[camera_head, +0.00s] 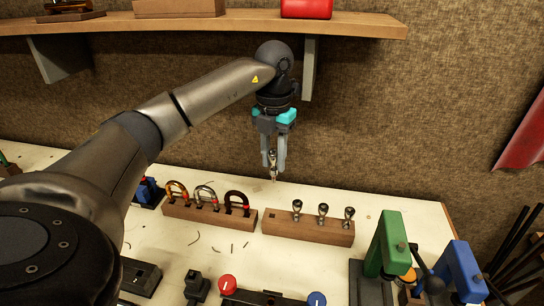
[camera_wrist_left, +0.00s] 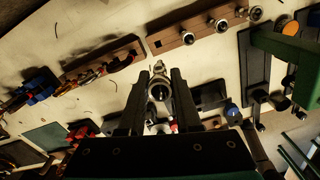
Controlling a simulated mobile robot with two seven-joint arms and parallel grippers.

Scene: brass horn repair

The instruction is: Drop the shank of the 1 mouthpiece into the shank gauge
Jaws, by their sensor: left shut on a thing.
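My left gripper (camera_head: 273,160) is shut on a silver mouthpiece (camera_head: 273,158), high above the back of the pale bench. In the left wrist view the mouthpiece (camera_wrist_left: 160,88) sits between the two dark fingers, its round cup toward the camera. A wooden rack (camera_head: 308,231) below and to the right holds 3 other mouthpieces (camera_head: 323,211) upright, with an empty square hole at its left end. I cannot tell for sure which part is the shank gauge; a small dark block (camera_head: 196,288) stands at the front of the bench. My right gripper is out of view.
A second wooden block (camera_head: 208,215) holds horseshoe-shaped pieces. A green press (camera_head: 389,240) and a blue one (camera_head: 461,272) stand at front right. A red knob (camera_head: 228,284) is at the front. A shelf (camera_head: 220,24) hangs above my arm. The bench between has thin scraps.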

